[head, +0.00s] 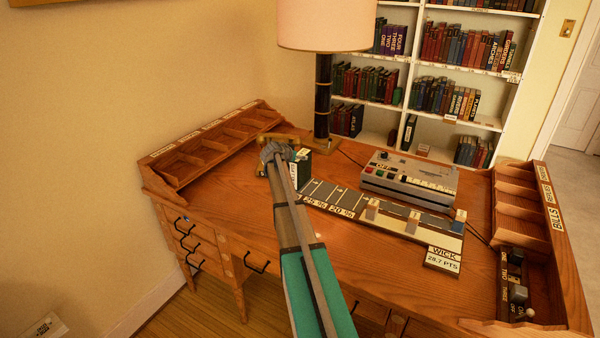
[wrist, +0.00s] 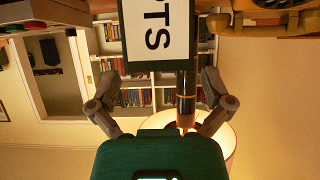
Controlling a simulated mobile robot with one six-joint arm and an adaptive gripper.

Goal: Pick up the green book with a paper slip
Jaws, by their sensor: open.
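The green book (head: 302,173) stands upright on the desk, left of the grey rail, with a pale slip or label at its top. My gripper (head: 273,153) is just left of it in the head view, partly overlapping it. In the wrist view my open gripper (wrist: 158,78) has its two fingers spread wide with nothing clasped between them. A dark block with a white face lettered "PTS" (wrist: 158,30) hangs into the top middle of that view, ahead of the fingers. It seems to be the book; its upper part is cut off by the frame.
A lamp (head: 323,100) stands close behind the book. A grey device (head: 410,177) and a slotted rail (head: 340,197) with a "WICK 28.7 PTS" sign (head: 443,260) lie to the right. Wooden pigeonholes (head: 205,145) line the left edge. The front left desktop is clear.

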